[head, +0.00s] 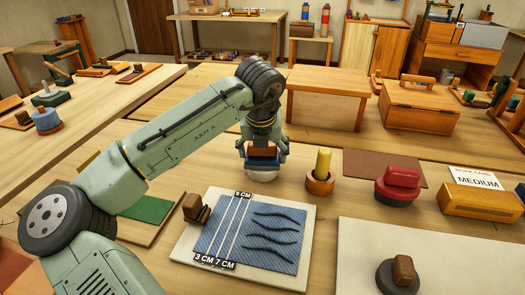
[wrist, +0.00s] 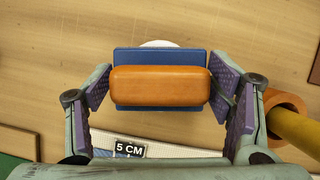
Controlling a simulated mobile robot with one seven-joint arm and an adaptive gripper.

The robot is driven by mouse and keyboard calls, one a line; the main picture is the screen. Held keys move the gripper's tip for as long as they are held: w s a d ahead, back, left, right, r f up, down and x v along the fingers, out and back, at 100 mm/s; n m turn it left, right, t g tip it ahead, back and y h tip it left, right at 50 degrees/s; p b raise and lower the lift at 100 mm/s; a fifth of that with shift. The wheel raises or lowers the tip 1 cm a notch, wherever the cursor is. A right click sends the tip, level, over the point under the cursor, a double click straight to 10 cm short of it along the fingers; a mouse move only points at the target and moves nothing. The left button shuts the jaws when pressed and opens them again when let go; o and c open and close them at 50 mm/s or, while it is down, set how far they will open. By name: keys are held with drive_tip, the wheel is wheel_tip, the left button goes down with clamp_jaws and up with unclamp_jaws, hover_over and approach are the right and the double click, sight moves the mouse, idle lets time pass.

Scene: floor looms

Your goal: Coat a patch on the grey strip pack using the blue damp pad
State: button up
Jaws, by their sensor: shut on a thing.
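My gripper (head: 263,146) is shut on the brown wooden handle (wrist: 160,86) of the blue pad (wrist: 160,54), which also shows in the head view (head: 263,160). The fingers grip the handle at both ends. A white round thing (head: 262,174) shows directly under the pad; I cannot tell whether they touch. Nearer, a blue-grey ribbed panel (head: 225,250) lies on a pale board (head: 308,215), with white lines, dark wavy strips and labels 5 CM, 3 CM and 7 CM. It is the only strip-like pack I see, and my gripper is beyond it.
A wooden cup (head: 320,184) with a yellow peg stands just right of my gripper. A brown-handled block (head: 197,208) sits at the board's left edge. Further right are a red pad (head: 397,184), a MEDIUM card (head: 475,180) and a dark round pad (head: 397,277) on a pale mat.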

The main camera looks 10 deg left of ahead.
drive_tip(key=shift+f, duration=0.1)
wheel_tip(320, 180, up, 7)
drive_tip(key=p, duration=0.7)
idle(0.7)
drive_tip(key=shift+f+b, duration=0.7)
drive_tip(key=shift+b, duration=0.05)
drive_tip(key=shift+r, duration=0.15)
drive_tip(key=shift+d, duration=0.15)
